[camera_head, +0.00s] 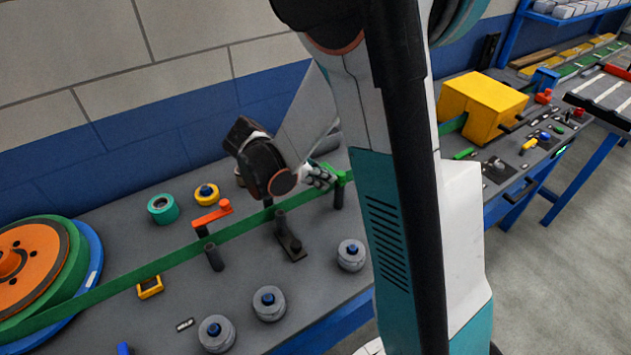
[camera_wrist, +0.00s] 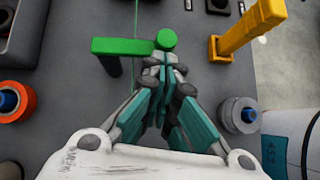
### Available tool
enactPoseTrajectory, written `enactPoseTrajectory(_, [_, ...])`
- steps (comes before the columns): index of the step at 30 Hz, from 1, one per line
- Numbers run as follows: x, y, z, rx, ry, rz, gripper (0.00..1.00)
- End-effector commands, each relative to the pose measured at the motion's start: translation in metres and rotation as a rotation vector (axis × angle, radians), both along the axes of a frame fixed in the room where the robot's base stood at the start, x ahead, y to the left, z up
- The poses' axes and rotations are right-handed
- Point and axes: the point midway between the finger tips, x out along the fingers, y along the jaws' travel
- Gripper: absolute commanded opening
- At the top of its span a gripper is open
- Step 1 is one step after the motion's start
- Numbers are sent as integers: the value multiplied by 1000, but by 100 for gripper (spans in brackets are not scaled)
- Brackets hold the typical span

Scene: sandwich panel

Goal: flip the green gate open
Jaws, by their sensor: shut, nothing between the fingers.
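The green gate (camera_wrist: 122,47) shows in the wrist view as a flat green bar lying left to right, with a round green knob (camera_wrist: 167,39) by its right end. In the head view the gate (camera_head: 342,176) is a small green piece on a dark post, partly hidden by my gripper and arm. My gripper (camera_wrist: 160,62) is shut and empty, its fingertips at the right end of the bar, just below the knob in the picture. In the head view my gripper (camera_head: 324,178) is beside the gate's left side. I cannot tell whether it touches.
A green strip (camera_head: 180,258) runs from the reel (camera_head: 25,265) at left past dark posts. An orange gate (camera_head: 212,215) stands left of my gripper. Grey rollers (camera_head: 269,303) line the front. A yellow gate (camera_wrist: 248,30) is right in the wrist view. A yellow box (camera_head: 478,105) stands farther right.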

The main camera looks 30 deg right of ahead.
Motion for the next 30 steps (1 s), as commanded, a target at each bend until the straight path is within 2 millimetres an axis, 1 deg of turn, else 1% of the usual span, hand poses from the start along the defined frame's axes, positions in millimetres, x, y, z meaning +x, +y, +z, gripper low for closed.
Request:
enactPoseTrajectory(11, [0, 0, 0, 0, 0, 6, 0])
enactPoseTrajectory(30, [-6, -8, 0, 0, 0, 117, 0])
